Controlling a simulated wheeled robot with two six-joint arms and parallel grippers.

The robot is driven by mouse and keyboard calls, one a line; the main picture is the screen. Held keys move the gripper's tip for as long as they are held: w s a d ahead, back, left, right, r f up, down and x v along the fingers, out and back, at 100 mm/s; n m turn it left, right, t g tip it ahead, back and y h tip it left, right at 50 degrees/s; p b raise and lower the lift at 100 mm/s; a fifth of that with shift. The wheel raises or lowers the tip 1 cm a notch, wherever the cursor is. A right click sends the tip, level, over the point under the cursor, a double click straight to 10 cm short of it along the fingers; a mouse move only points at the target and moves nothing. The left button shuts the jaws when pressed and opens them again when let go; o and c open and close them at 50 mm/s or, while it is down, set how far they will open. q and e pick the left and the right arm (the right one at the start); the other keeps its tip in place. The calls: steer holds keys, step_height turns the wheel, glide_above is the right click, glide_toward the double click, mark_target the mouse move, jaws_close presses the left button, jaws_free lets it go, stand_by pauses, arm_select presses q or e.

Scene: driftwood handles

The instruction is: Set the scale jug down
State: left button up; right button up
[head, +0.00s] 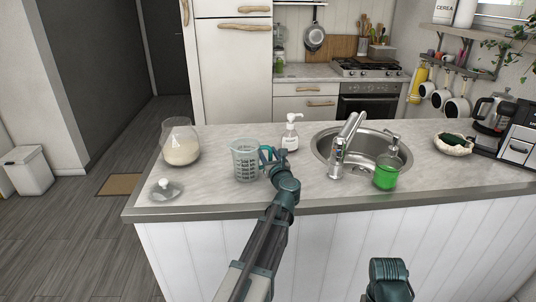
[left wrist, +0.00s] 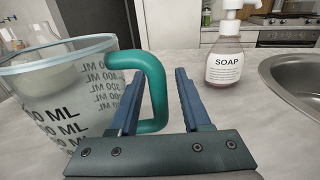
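The scale jug (head: 245,162) is a clear measuring jug with dark ML markings and a teal rim and handle. It is upright at the counter, left of the soap bottle. In the left wrist view the jug (left wrist: 50,95) fills the left side, its base out of view. My left gripper (head: 268,157) is at the jug's handle. In the left wrist view its fingers (left wrist: 162,88) stand on either side of the upright part of the handle (left wrist: 157,90), with narrow gaps showing. My right gripper is not visible; only part of that arm shows at the bottom.
Free counter lies in front of and left of the jug.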

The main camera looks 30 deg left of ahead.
arm_select(q)
steer(key=shift+r, duration=0.25)
steer(key=v, duration=1.2)
steer(key=shift+f, duration=0.15)
